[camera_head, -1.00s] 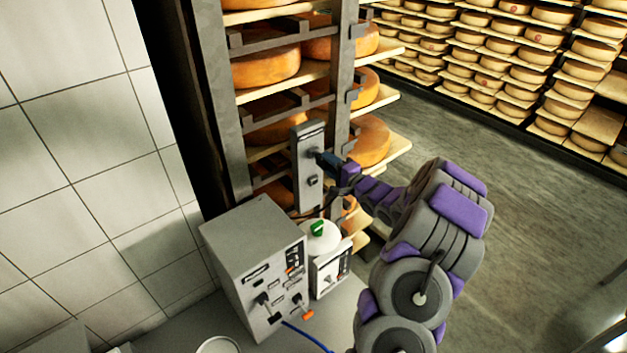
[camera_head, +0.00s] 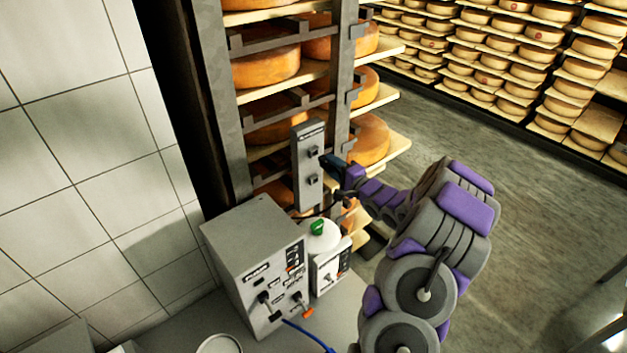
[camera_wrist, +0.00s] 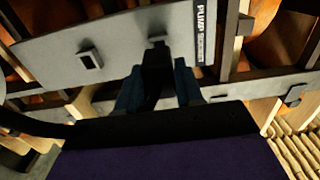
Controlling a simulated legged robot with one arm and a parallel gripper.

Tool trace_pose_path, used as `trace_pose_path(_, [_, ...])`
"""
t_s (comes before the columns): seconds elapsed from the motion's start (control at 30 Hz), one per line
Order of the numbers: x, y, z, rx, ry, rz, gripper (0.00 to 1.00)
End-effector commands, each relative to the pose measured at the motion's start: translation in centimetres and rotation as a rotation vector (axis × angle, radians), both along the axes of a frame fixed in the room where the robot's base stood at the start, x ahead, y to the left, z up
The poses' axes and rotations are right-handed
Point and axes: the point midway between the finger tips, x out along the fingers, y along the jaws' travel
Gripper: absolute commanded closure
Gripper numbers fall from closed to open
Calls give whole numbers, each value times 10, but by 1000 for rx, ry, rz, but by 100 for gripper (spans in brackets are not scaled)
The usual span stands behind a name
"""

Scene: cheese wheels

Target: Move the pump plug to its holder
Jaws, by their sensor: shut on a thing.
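A grey upright plate (camera_head: 308,168) on the rack post carries two small square sockets, an upper one (camera_head: 313,152) and a lower one. In the wrist view the plate (camera_wrist: 120,45) bears a label starting with "PUMP", close to the upper socket. My gripper (camera_head: 332,164) is just right of the plate, near the upper socket. In the wrist view its blue fingers are shut on the black pump plug (camera_wrist: 157,72), whose tip points toward that socket. The plug's tip overlaps the socket's lower edge in this view, so I cannot tell whether they touch.
A grey control box (camera_head: 258,270) and a smaller white device (camera_head: 327,260) with a green knob stand below the plate. Cheese wheels (camera_head: 265,68) fill the rack behind it. A tiled wall (camera_head: 80,150) is at left; open floor (camera_head: 520,200) is at right.

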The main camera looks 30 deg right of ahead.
Motion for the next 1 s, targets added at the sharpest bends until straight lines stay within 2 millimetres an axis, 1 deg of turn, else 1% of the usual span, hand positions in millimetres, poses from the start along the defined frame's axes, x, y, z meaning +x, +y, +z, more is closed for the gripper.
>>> trace_pose_path(0.17, [-4, -1, 1, 0, 0, -1, 100])
trace_pose_path(0.53, [-28, -4, 1, 1, -1, 0, 100])
trace_pose_path(0.83, [-29, -3, 0, 0, -1, 1, 100])
trace_pose_path(0.93, [-30, -3, -4, 1, -1, 1, 100])
trace_pose_path(1.0, [-32, -2, -13, 2, 0, 2, 100])
